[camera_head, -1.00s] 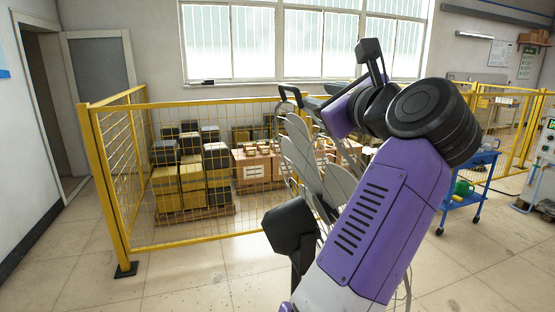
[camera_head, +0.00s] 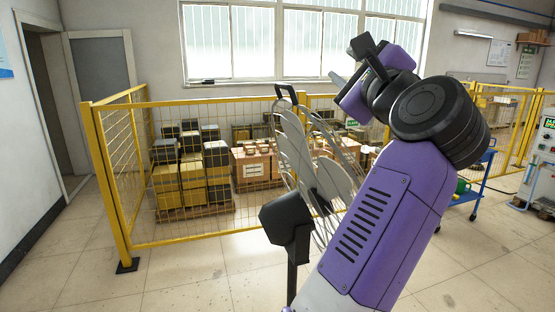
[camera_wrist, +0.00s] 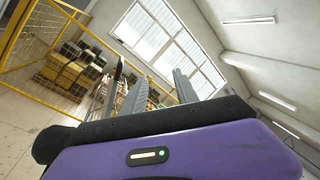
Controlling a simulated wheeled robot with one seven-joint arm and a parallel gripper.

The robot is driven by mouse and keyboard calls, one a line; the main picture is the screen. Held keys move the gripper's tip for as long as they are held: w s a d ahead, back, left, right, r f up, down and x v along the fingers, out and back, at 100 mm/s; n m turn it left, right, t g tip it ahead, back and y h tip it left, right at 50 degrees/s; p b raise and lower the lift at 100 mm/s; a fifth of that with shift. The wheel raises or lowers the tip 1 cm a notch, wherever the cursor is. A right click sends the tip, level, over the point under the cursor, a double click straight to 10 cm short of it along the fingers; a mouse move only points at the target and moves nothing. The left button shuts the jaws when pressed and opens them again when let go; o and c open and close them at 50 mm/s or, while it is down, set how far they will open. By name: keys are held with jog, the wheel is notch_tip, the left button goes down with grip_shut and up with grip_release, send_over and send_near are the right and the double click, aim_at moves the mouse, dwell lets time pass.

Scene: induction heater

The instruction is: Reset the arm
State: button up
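My gripper (camera_wrist: 160,80) shows in the wrist view with its two grey fingers apart and nothing between them. In the head view my purple arm is bent, with its upper end raised in front of the windows. There the gripper points to the left and is partly hidden by the wrist parts, and only a light finger tip shows. The gripper touches nothing that I can see.
A yellow mesh fence (camera_head: 190,240) stands ahead, with stacked boxes (camera_head: 190,180) behind it. A blue cart (camera_head: 474,196) and a control cabinet (camera_head: 541,165) stand at the right.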

jog(key=s+d+f+n+t, duration=0.1)
jog(key=s+d+f+n, duration=0.1)
jog(key=s+f+n, duration=0.65)
jog(key=s+d+f+n+t, duration=0.1)
jog(key=s+f+n, duration=0.4)
jog(key=f, duration=0.6)
jog(key=s+d+f+n+t, duration=0.1)
jog(key=s+d+f+n, duration=0.1)
jog(key=s+f+n, duration=0.55)
jog(key=s+d+f+n+g+h, duration=0.1)
jog(key=s+f+g, duration=0.3)
jog(key=s+f, duration=0.7)
jog(key=s+d+f+n+g+h, duration=0.1)
jog(key=s+f+g, duration=0.3)
jog(key=s+f, duration=0.8)
jog(key=s+h, duration=0.1)
jog(key=s, duration=0.7)
jog(key=shift+s+d, duration=0.15)
jog(key=shift+d, duration=0.15)
